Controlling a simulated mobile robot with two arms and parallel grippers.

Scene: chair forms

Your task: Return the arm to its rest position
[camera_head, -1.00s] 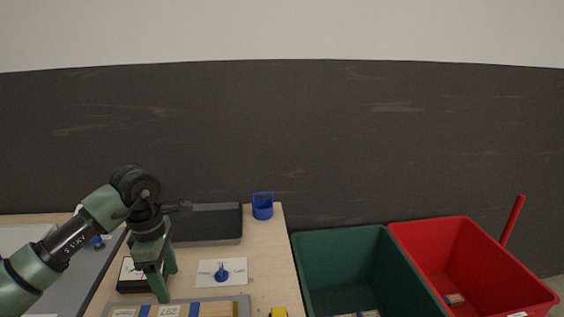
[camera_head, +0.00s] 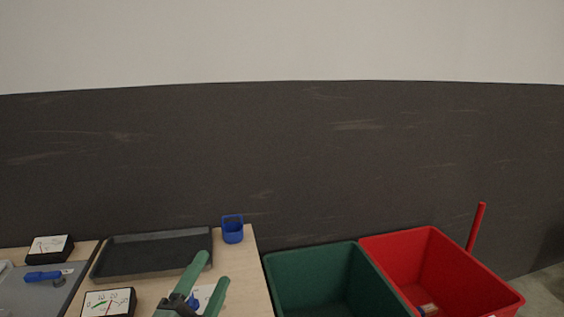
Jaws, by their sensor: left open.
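My left gripper (camera_head: 207,276) shows at the bottom of the head view, low over the wooden table (camera_head: 244,275). Most of the left arm is below the picture's edge. My right gripper is not in view.
A dark tray (camera_head: 150,253) and a blue cup (camera_head: 232,230) stand at the table's back. Gauge boxes (camera_head: 108,302) (camera_head: 50,247) and a blue-handled part (camera_head: 43,276) are at left. A green bin (camera_head: 312,270) and a red bin (camera_head: 435,262) stand at right.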

